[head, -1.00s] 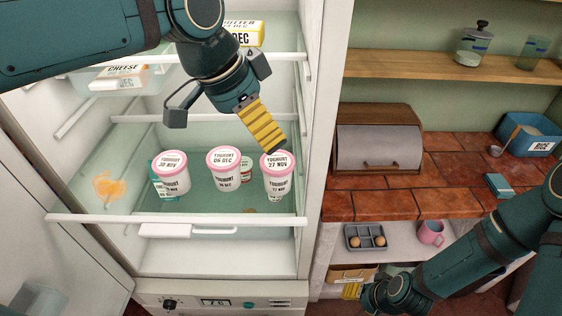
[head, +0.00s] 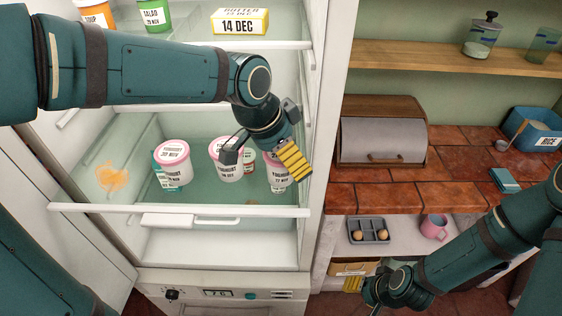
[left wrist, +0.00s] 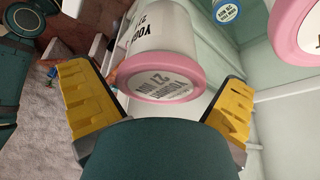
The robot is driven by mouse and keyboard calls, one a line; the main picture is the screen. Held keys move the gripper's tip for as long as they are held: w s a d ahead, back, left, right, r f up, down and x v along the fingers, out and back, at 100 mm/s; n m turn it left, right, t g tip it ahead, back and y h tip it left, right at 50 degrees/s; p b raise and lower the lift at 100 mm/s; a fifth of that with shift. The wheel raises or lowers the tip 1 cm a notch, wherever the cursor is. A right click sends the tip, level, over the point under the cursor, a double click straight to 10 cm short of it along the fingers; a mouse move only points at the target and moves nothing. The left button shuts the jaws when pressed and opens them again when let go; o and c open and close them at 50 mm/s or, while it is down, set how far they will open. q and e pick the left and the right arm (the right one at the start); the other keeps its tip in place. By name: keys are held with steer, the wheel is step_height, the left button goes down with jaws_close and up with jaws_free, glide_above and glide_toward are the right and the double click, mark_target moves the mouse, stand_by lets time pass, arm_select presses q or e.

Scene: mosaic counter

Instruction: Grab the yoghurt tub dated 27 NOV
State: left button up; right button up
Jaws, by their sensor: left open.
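The yoghurt tub dated 27 NOV (head: 277,174) stands upright on the fridge's glass shelf, right of two similar pink-lidded tubs, 30 NOV (head: 172,166) and 06 DEC (head: 222,172). My left gripper (head: 266,164) is open just above it and partly hides it and the 06 DEC tub. In the left wrist view, the 27 NOV tub (left wrist: 160,82) lies between the two yellow finger pads of my left gripper (left wrist: 155,100), with space at both sides. My right gripper (head: 382,290) is low at the right; its jaw state is unclear.
The shelf has a white front rail (head: 180,209) and an orange spill (head: 112,177) at left. A teal-labelled jar (head: 158,180) and a red-labelled one (head: 249,160) stand behind the tubs. A butter box (head: 240,21) sits above. The fridge's right wall is close to the 27 NOV tub.

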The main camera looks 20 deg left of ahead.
arm_select(q)
steer(key=c, duration=1.3)
